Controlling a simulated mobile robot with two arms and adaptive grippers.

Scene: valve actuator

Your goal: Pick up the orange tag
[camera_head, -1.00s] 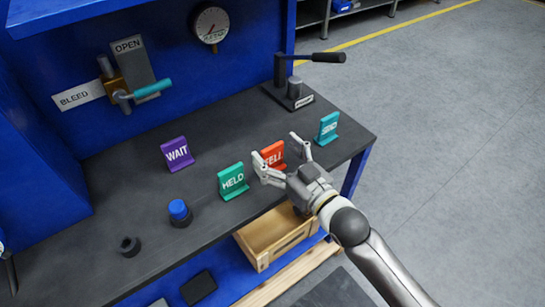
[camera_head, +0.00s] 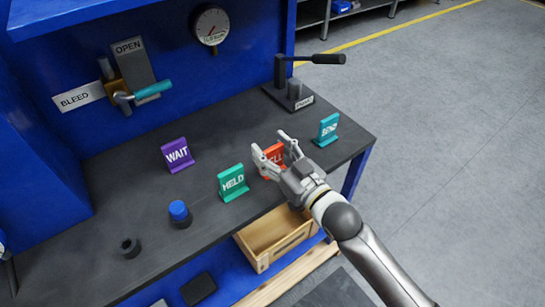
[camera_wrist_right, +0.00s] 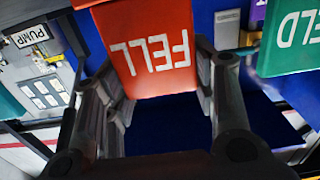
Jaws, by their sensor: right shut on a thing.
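The orange tag (camera_head: 274,156), lettered FELL, stands upright on the dark bench top, partly hidden by my right gripper. My right gripper (camera_head: 271,147) is shut on it, with one finger at each side edge. In the right wrist view the orange tag (camera_wrist_right: 150,45) shows large and upside down between the two fingers. I cannot tell whether its base is touching the bench. My left gripper is not clearly in view.
A green HELD tag (camera_head: 232,182) stands close to the left, a teal tag (camera_head: 327,129) to the right. A purple WAIT tag (camera_head: 177,155), a blue-capped knob (camera_head: 179,212) and a lever pump (camera_head: 293,90) are also on the bench. A wooden crate (camera_head: 262,256) sits below its front edge.

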